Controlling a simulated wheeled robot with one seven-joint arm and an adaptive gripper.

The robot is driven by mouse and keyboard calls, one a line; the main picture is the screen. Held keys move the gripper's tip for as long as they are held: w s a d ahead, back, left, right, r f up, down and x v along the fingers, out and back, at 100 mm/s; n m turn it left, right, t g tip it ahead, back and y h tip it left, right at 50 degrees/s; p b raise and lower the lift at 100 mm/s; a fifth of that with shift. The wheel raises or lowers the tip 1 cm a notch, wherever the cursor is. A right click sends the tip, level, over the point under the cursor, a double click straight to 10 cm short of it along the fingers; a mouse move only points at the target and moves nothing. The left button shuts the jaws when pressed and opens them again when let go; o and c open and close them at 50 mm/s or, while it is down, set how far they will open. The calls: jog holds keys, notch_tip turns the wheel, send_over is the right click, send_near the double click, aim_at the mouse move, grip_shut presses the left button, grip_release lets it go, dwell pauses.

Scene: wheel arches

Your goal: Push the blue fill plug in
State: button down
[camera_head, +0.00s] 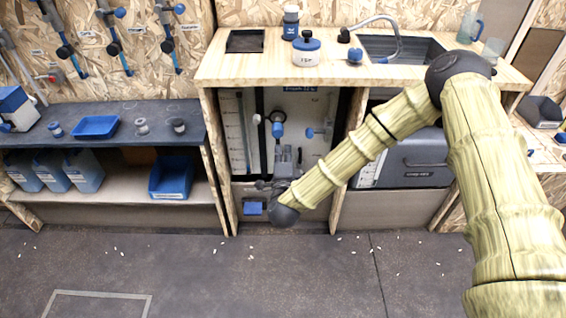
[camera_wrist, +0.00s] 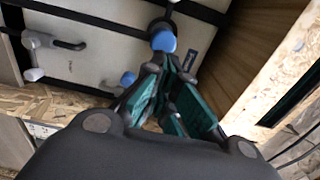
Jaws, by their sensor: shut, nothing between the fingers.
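A blue round piece, which looks like the fill plug (camera_head: 277,130), sits on the upright panel under the counter, below a grey round part. In the wrist view the blue piece (camera_wrist: 163,41) is straight beyond my fingertips. My gripper (camera_head: 286,152) is shut and empty, pointing up just below the blue piece. In the wrist view my gripper (camera_wrist: 160,66) shows dark fingers with teal pads, its tips very close to or touching the blue piece; I cannot tell which. How far in the plug sits cannot be seen.
A second blue knob (camera_head: 310,133) with a grey handle is to the right on the panel (camera_head: 306,105). Wooden uprights flank the bay, with the counter (camera_head: 250,68) above. The floor in front holds small scattered white bits.

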aim_at(282, 134)
jog(key=shift+w, duration=2.95)
jog(key=shift+w, duration=0.1)
jog(key=w+b, duration=0.1)
jog(key=w, duration=0.4)
jog(key=shift+f, duration=0.1)
jog(key=shift+r, duration=0.25)
